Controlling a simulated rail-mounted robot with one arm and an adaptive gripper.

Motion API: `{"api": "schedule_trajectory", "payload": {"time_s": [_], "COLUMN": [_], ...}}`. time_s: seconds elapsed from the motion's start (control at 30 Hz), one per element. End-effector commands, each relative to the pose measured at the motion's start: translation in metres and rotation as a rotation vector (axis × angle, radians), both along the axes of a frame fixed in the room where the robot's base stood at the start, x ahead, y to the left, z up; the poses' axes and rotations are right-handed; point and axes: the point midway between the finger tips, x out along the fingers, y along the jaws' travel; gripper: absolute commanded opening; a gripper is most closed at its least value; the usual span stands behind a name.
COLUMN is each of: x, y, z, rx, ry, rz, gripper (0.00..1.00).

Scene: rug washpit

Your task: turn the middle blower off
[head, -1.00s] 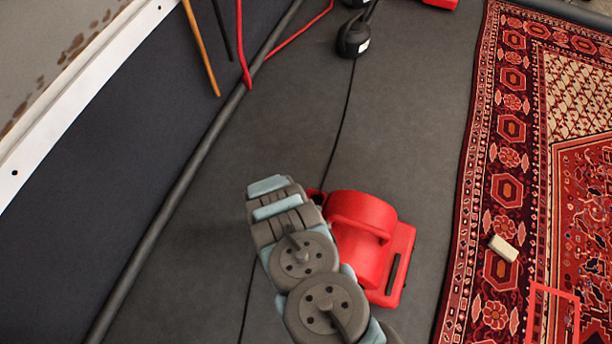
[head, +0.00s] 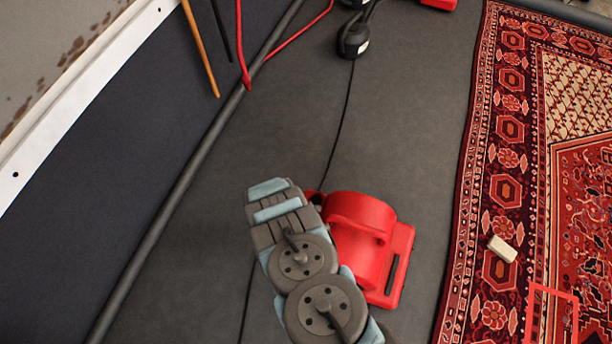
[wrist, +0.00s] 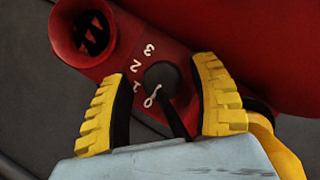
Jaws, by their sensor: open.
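The red blower (head: 372,268) stands on the dark floor, partly hidden behind my arm in the head view. In the wrist view its red control panel (wrist: 112,52) has a round black knob (wrist: 161,78) and white numerals 3, 2, 1 and 0. The white mark on the knob points toward the 0. My gripper (wrist: 158,72) is open, with one yellow ribbed finger on each side of the knob. I cannot tell whether either finger touches it. In the head view the gripper itself is not clearly visible.
A round dark opening (wrist: 88,30) sits beside the numerals. A patterned red rug (head: 505,190) with a pale block (head: 502,249) lies to the right. A black object (head: 353,38) stands at the top by a cable. A pipe (head: 175,195) runs along the left wall.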

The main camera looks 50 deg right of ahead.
Motion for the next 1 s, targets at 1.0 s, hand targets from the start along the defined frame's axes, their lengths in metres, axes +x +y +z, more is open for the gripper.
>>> {"api": "schedule_trajectory", "payload": {"time_s": [1.0], "x": [0.007], "y": [0.013], "z": [0.040], "rx": [-0.004], "ry": [0.004], "rz": [0.003], "gripper": [0.65]}}
